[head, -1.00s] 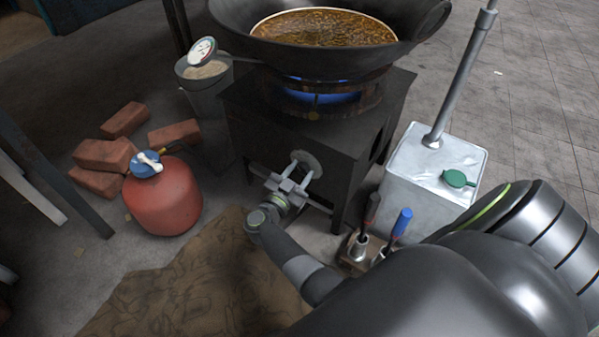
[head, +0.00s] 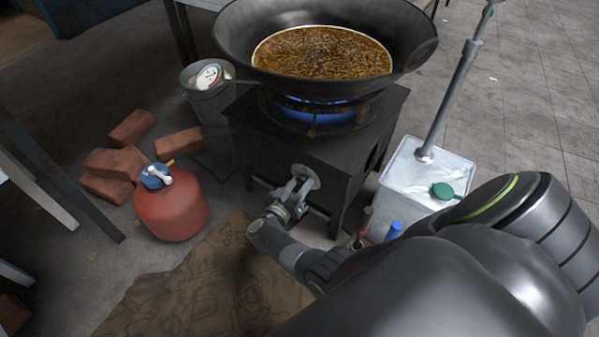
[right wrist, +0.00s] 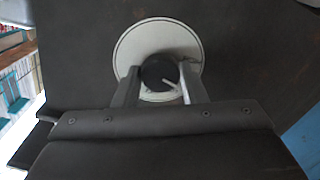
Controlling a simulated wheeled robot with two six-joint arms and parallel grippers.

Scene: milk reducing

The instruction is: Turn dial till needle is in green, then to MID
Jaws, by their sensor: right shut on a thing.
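The dial is a black knob (right wrist: 158,72) with a white pointer mark, on a round pale plate (right wrist: 132,48) on the front of the dark stove (head: 270,150). In the right wrist view the pointer slants toward the lower right. My right gripper (head: 298,187) is shut on the knob, one finger at each side; it hides the knob in the head view. My left gripper is not in view.
A wok (head: 410,55) of brown liquid sits over a blue flame (head: 318,112). A red gas cylinder (head: 172,212) and several bricks (head: 178,143) stand left. A metal can (head: 410,185) with a pipe stands right, near a blue-handled tool (head: 394,231).

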